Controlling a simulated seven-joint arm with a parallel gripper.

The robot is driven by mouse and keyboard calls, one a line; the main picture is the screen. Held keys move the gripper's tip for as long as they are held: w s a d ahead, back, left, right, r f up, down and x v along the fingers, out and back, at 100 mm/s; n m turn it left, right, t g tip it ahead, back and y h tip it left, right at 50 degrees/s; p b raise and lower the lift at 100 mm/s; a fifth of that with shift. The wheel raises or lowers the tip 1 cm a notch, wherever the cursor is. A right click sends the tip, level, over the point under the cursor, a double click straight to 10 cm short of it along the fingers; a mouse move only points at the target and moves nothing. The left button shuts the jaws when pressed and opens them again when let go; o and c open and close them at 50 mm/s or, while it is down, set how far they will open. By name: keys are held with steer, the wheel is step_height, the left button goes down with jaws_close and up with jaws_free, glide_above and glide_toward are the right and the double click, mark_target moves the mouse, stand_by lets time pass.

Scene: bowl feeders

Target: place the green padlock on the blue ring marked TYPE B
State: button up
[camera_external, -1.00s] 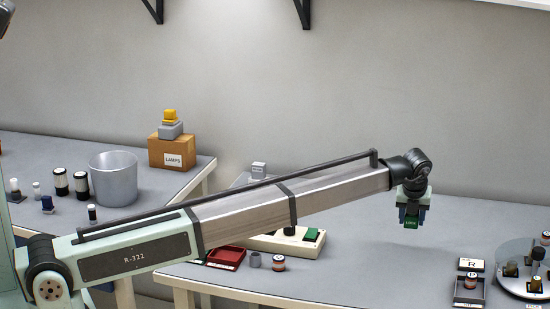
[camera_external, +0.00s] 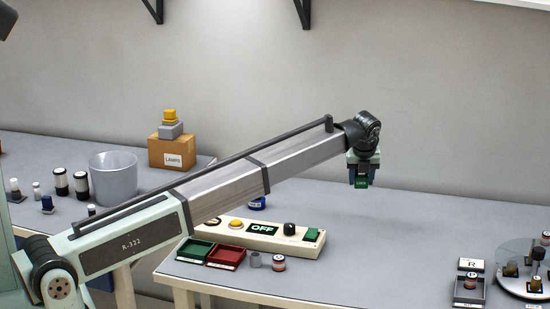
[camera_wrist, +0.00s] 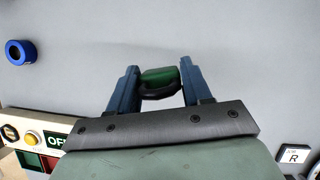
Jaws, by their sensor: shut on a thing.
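My gripper (camera_external: 361,182) is shut on the green padlock (camera_external: 361,183) and holds it in the air above the right-hand table. In the wrist view the padlock (camera_wrist: 160,75) sits between the two blue fingers (camera_wrist: 158,88), with its dark shackle toward the camera. A blue ring (camera_wrist: 20,52) lies on the table at the upper left of the wrist view, apart from the gripper. In the external view the blue ring (camera_external: 257,204) shows partly, behind the arm and the control panel. I cannot read any marking on it.
A control panel (camera_external: 265,236) with an OFF display stands in front of the ring. A turntable (camera_external: 520,280) stands far right. The mid-right tabletop is clear.

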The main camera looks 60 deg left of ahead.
steer(key=s+a+r+n+g, duration=0.1)
steer(key=s+a+n, duration=0.1)
steer(key=s+a, duration=0.85)
steer(key=s+a+r+n, duration=0.15)
steer(key=s+a, duration=0.55)
steer(key=a, duration=0.7)
steer(key=s+f+n+g, duration=0.1)
steer(key=s+n, duration=0.2)
steer(key=s, duration=0.2)
steer(key=shift+m+y, duration=0.25)
steer(key=shift+y, duration=0.05)
steer(key=shift+s+d+f, duration=0.1)
steer(key=shift+d+f, duration=0.05)
steer(key=shift+f, duration=1.45)
steer(key=shift+w+d+f, duration=0.1)
steer(key=shift+d+f, duration=0.05)
steer(key=shift+f, duration=1.4)
steer(key=shift+s+d+f, duration=0.1)
steer(key=shift+d+f, duration=0.05)
steer(key=shift+f, duration=1.45)
steer(key=shift+f, duration=0.1)
steer(key=o, duration=1.1)
steer(key=v, duration=1.2)
steer(key=shift+w, duration=0.2)
